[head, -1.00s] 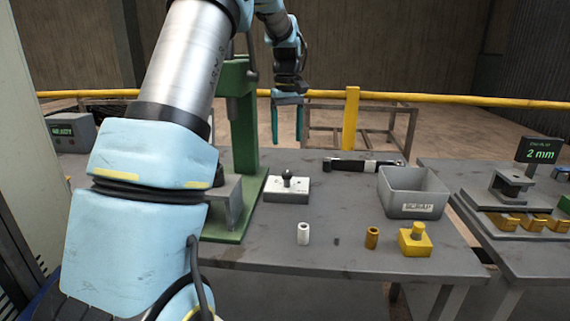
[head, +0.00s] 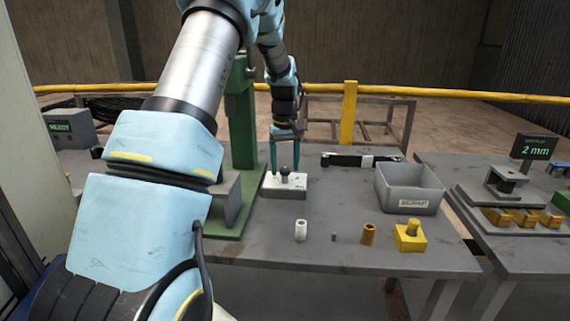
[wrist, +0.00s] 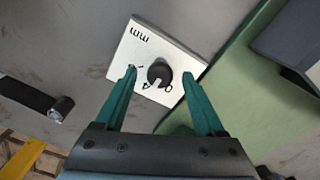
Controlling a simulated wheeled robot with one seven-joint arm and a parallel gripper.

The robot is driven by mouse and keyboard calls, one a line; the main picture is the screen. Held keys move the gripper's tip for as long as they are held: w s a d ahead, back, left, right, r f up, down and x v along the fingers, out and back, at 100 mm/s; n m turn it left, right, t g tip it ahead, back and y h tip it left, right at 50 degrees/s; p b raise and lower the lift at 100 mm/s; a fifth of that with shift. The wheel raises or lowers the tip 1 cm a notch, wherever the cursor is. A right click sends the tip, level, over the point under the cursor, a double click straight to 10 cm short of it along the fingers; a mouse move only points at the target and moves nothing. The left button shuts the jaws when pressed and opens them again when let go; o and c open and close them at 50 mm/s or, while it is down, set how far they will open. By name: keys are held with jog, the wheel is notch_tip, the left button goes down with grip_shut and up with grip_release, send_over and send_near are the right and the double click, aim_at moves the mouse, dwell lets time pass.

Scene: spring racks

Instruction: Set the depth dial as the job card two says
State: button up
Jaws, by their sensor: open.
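The depth dial is a white plate (head: 272,190) with a round black knob (head: 286,176) on top, on the grey table beside the green press. In the wrist view the plate (wrist: 138,46) bears "mm" and small marks around the knob (wrist: 160,73); the knob's pale pointer line faces the gripper side, and the marks are too small to read surely. My gripper (head: 285,169) is open, with its two green fingers on either side of the knob in the wrist view (wrist: 159,71). Whether they touch it cannot be told. No job card is readable.
The green press (head: 243,120) stands close left of the dial. A grey labelled bin (head: 408,203), a white sleeve (head: 301,231), a brass sleeve (head: 368,234) and a yellow block (head: 410,240) lie to the right. A display (head: 535,150) on the right-hand table reads "2 mm".

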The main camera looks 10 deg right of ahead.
grip_shut()
dwell(0.5)
jog(key=m, duration=0.5)
jog(key=shift+r+p, duration=0.1)
jog(key=shift+p, duration=0.25)
jog(key=shift+m, duration=2.4)
grip_release()
